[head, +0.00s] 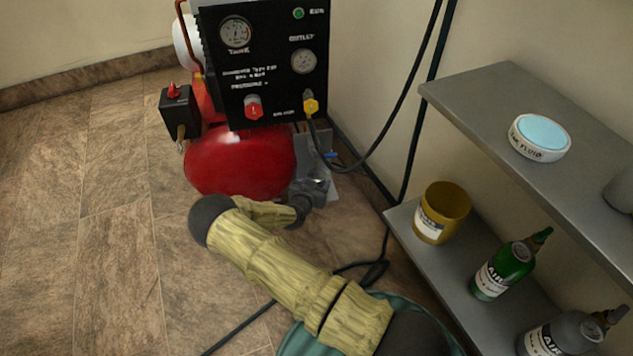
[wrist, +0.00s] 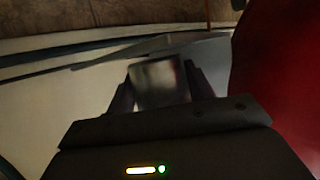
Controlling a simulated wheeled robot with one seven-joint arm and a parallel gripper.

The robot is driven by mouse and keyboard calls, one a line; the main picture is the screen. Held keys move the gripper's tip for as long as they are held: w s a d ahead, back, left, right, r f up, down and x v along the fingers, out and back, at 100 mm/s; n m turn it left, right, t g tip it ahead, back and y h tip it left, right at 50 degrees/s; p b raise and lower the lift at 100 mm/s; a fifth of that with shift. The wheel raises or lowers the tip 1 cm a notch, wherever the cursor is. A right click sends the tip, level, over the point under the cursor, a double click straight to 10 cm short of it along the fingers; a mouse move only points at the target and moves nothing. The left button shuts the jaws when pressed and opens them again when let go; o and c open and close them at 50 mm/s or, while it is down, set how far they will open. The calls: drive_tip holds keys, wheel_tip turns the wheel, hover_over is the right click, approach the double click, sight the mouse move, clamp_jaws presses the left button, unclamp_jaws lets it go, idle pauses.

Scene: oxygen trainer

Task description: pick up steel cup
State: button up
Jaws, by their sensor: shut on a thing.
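The steel cup (wrist: 157,84) shows in the wrist view as a shiny grey metal shape between the two dark fingers of my gripper (wrist: 160,75). The fingers are shut on its two sides. In the head view my gripper (head: 315,188) is low down, just right of the red compressor tank. The cup is hard to make out there among the grey shapes of the gripper. I cannot tell whether the cup touches the surface below it.
The red compressor tank (head: 240,162) is close on the gripper's left, under a black gauge panel (head: 265,85). Black hoses hang along the wall. A grey shelf (head: 480,95) at right holds a round tin (head: 540,137), a yellow cup (head: 442,212) and bottles. Floor at left is clear.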

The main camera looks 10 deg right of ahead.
sight(317, 170)
wheel_tip(317, 170, up, 6)
drive_tip(key=p, duration=0.3)
drive_tip(key=shift+r, duration=0.15)
drive_tip(key=shift+s+r+p, duration=0.15)
drive_tip(key=shift+s+p, duration=0.05)
drive_tip(key=shift+p, duration=0.25)
drive_tip(key=s+p, duration=0.6)
drive_tip(key=s, duration=1.3)
drive_tip(key=shift+s, duration=0.1)
idle(1.5)
drive_tip(key=w+r+n+t+y+p, duration=0.1)
drive_tip(key=w+r+n+y+p, duration=0.1)
drive_tip(key=r+p, duration=2.6)
drive_tip(key=w+r+n+t+y+p, duration=0.1)
drive_tip(key=r+n+y+p, duration=0.3)
drive_tip(key=r+p, duration=2.5)
wheel_tip(317, 170, up, 7)
drive_tip(key=shift+w+f+n+y, duration=0.2)
drive_tip(key=shift+w+n+y, duration=0.2)
drive_tip(key=shift+w+y, duration=0.4)
